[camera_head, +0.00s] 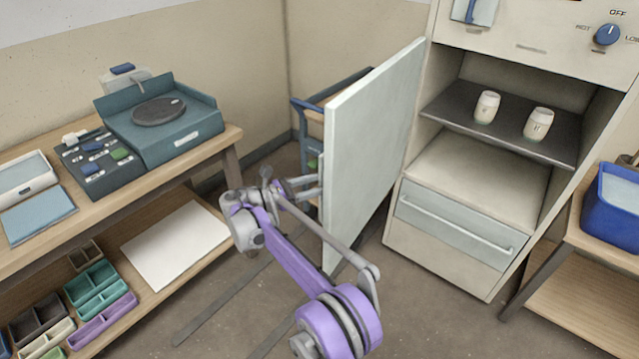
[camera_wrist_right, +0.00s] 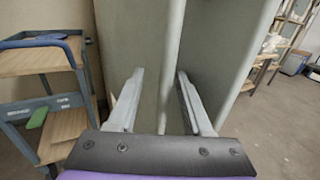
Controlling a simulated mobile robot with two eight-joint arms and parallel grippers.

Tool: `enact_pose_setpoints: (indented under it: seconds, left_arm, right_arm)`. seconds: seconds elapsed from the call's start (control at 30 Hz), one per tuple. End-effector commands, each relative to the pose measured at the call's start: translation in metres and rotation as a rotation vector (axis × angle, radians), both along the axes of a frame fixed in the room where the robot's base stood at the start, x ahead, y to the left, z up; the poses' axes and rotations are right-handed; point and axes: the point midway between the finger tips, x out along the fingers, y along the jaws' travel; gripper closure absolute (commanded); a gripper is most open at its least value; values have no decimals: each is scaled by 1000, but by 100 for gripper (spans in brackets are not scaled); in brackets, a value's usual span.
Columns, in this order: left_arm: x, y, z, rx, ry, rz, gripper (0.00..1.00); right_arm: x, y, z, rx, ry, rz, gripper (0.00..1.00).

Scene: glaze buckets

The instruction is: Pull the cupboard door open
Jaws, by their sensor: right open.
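The cupboard (camera_head: 430,165) stands at the right, its front open. Its pale grey-green door (camera_head: 370,140) is swung well out to the left, standing away from the opening. My right gripper (camera_head: 312,187) is at the door's free edge, at about mid-height; its fingertips are partly hidden by the door. In the right wrist view my open right gripper (camera_wrist_right: 160,100) has a finger on either side of the upright door edge (camera_wrist_right: 175,55). I cannot tell whether either finger touches the door. My left gripper is not in view.
Inside the cupboard, two white cups (camera_head: 487,107) stand on a dark shelf (camera_head: 500,118), above a drawer (camera_head: 455,225). A blue-framed trolley (camera_head: 312,120) stands behind the door, also in the wrist view (camera_wrist_right: 45,95). A workbench (camera_head: 165,185) is at left. A blue bin (camera_head: 610,205) is at right.

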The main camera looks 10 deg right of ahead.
Motion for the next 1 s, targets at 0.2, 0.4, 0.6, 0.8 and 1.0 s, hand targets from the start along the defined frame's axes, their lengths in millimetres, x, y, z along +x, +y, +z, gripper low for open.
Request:
enact_pose_setpoints:
  seconds: [0.2, 0.4, 0.6, 0.8, 1.0]
  left_arm:
    - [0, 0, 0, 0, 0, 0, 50]
    - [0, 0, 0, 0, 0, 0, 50]
    - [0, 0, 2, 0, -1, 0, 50]
    - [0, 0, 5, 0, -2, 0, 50]
    - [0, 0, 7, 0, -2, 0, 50]
  right_arm:
    - [0, 0, 0, 0, 0, 0, 50]
    - [0, 3, 0, 0, 0, 1, 50]
    - [-5, 30, 0, 0, 0, 4, 50]
    - [-13, 71, 0, 0, 0, 3, 50]
    - [-18, 98, 0, 0, 0, 2, 50]
